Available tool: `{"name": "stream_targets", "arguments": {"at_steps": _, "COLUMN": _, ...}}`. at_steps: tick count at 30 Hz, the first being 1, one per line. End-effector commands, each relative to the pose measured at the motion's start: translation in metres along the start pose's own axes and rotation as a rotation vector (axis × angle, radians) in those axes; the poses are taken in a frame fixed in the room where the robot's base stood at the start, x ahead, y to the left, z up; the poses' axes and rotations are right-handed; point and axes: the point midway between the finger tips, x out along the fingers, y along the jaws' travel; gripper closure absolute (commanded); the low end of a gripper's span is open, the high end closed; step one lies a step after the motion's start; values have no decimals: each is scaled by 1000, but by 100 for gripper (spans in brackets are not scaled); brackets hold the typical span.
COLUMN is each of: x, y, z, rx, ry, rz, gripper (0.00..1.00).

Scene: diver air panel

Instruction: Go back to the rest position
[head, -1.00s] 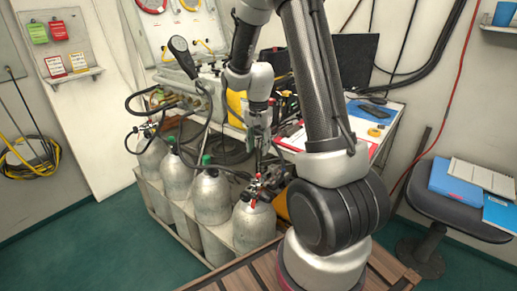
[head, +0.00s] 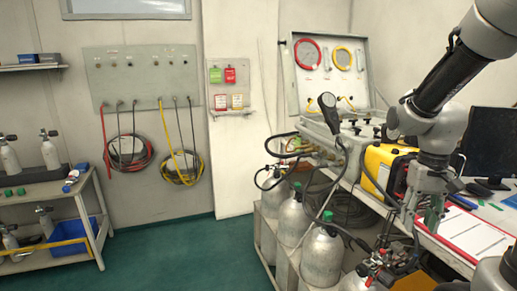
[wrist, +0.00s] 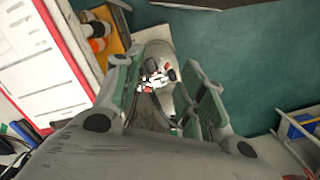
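My gripper (head: 420,222) hangs from my arm at the right of the head view, in front of the bench edge and above the nearest cylinder (head: 355,281). In the wrist view my gripper (wrist: 165,85) has its two green-padded fingers spread apart with nothing held between them. A grey cylinder top with a valve shows beyond that gap, apart from the fingers. The cylinder's red-handled valve (head: 383,266) is partly crowded by hoses in the head view.
Several grey cylinders (head: 292,215) stand in a rack below the bench. A yellow case (head: 387,168), a clipboard (head: 468,232) and a monitor (head: 490,143) lie close to my arm. A shelf cart (head: 65,200) stands left. Green floor (head: 180,250) between is clear.

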Motion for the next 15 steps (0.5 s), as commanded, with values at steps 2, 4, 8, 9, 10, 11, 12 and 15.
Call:
{"name": "stream_targets", "arguments": {"at_steps": 2, "x": -24, "y": 0, "z": 26, "rx": -69, "ry": 57, "rz": -5, "gripper": 60}}
{"name": "stream_targets", "arguments": {"at_steps": 4, "x": -41, "y": 0, "z": 47, "rx": -120, "ry": 108, "rz": -8, "gripper": 60}}
{"name": "stream_targets", "arguments": {"at_steps": 8, "x": -65, "y": 0, "z": 80, "rx": -175, "ry": 220, "rz": -15, "gripper": 60}}
{"name": "stream_targets", "arguments": {"at_steps": 9, "x": -72, "y": 0, "z": 88, "rx": -180, "ry": 258, "rz": -19, "gripper": 60}}
{"name": "stream_targets", "arguments": {"at_steps": 10, "x": -76, "y": -1, "z": 92, "rx": -183, "ry": 285, "rz": -22, "gripper": 60}}
{"name": "stream_targets", "arguments": {"at_steps": 11, "x": -80, "y": -1, "z": 96, "rx": -187, "ry": 313, "rz": -25, "gripper": 60}}
{"name": "stream_targets", "arguments": {"at_steps": 12, "x": -86, "y": -1, "z": 100, "rx": -192, "ry": 348, "rz": -29, "gripper": 60}}
{"name": "stream_targets", "arguments": {"at_steps": 15, "x": -98, "y": -2, "z": 106, "rx": -200, "ry": 416, "rz": -36, "gripper": 60}}
